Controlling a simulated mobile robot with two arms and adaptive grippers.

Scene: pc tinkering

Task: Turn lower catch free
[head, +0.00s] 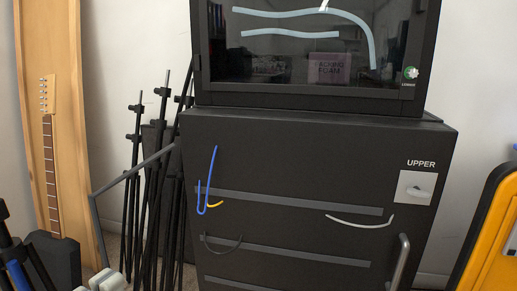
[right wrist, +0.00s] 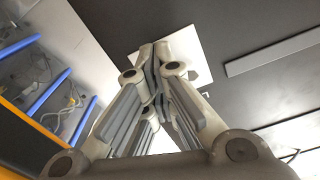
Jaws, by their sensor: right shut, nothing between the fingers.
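A white square plate with a knob (head: 414,188) sits below the word UPPER on the dark cabinet. No gripper is near either in the head view. In the right wrist view my right gripper (right wrist: 152,50) is shut and empty, its tips in front of a white plate (right wrist: 199,66) on a dark panel. The fingers hide much of that plate. Pale parts (head: 103,282) at the lower left look like my left gripper, mostly cut off.
The dark cabinet (head: 300,150) has grey strips, hanging cables and a metal handle (head: 402,262). Black stands (head: 135,170) and a guitar neck (head: 49,170) are at the left. A yellow case (head: 495,240) stands at the right. Blue rods (right wrist: 50,92) show in the right wrist view.

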